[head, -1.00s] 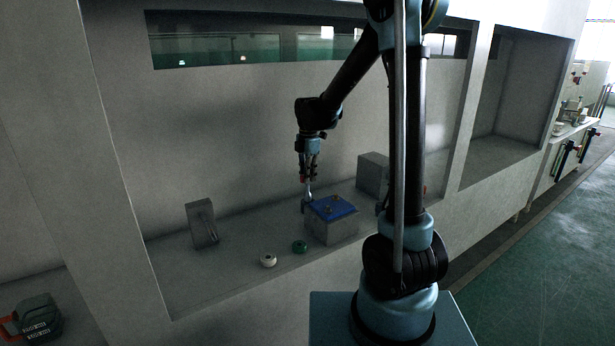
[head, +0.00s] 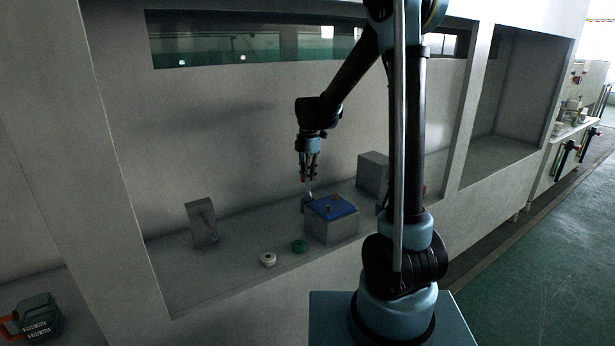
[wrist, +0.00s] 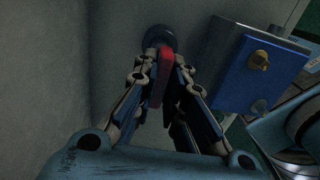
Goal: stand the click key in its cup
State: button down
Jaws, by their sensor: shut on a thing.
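In the wrist view, my gripper (wrist: 165,85) is shut on the click key (wrist: 166,72), a narrow red piece standing out between the fingers. A dark round cup (wrist: 160,37) shows just beyond the key's far end. I cannot tell whether the key's end is inside the cup or only above it. In the head view, my gripper (head: 309,176) points down beside the left edge of a blue-topped box (head: 333,230). The key is small and mostly hidden by the fingers there.
The blue panel (wrist: 262,75) with a brass knob (wrist: 259,60) lies close to the right of my gripper. A white round piece (head: 267,259) and a green one (head: 299,246) lie left of the box. A grey block (head: 372,173) stands behind, a grey stand (head: 202,222) at left.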

aim_at(308, 192)
jog(key=shift+f, duration=2.45)
jog(key=c, duration=1.6)
grip_release()
jog(key=shift+o, duration=0.2)
notch_tip(308, 192, up, 12)
jog(key=shift+w+f, duration=0.1)
